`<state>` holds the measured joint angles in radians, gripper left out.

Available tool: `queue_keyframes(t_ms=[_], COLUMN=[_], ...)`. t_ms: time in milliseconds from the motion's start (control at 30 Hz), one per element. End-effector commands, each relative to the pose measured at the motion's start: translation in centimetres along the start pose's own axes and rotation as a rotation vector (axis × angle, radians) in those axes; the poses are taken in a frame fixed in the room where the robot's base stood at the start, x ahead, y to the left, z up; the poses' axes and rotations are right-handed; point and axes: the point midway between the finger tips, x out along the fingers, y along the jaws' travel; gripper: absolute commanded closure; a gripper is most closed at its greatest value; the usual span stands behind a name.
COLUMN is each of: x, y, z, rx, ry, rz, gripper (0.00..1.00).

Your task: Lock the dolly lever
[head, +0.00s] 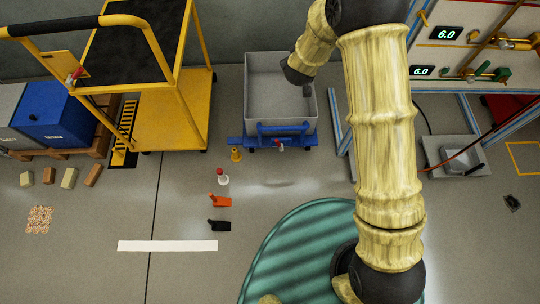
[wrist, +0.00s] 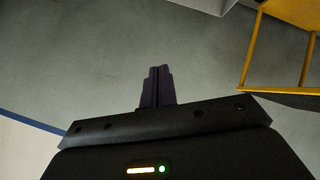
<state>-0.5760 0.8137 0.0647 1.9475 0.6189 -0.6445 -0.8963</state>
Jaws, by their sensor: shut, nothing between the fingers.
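The blue dolly (head: 258,142) stands on the floor at the upper middle of the head view, with a grey bin (head: 282,95) on it. A small red and white lever (head: 281,146) shows at its front edge, below the blue handle bar; its exact position is too small to tell. My gripper (wrist: 156,72) shows in the wrist view with its dark fingers together and empty, over bare grey floor. In the head view my arm bends over above the bin, and its dark end is over the bin's upper right side; the fingers cannot be made out there. The lever is not recognisable in the wrist view.
A yellow cart (head: 165,125) stands left of the dolly. A panel with displays (head: 470,45) and a blue frame are at the right. A yellow frame (wrist: 250,55) shows in the wrist view.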

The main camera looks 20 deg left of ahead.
Motion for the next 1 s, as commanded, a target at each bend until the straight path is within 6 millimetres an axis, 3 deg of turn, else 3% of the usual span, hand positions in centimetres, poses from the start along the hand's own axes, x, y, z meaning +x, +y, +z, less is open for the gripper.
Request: queue_keyframes(t_ms=[33,200,500,867,1000], x=[2.3,6.6,11.8,14.1,14.3], y=[-2.9,-9.4,-21.0,-31.9,-35.7], z=[1.5,3.8,10.4,20.3,25.0], rx=[-0.037,-0.159,-0.392,-0.658,-0.766], ry=[0.016,0.067,0.104,0.073,0.044], rz=[0.016,0.106,0.295,0.526,0.620], gripper=[1.00,1.00,1.00,1.00,1.00])
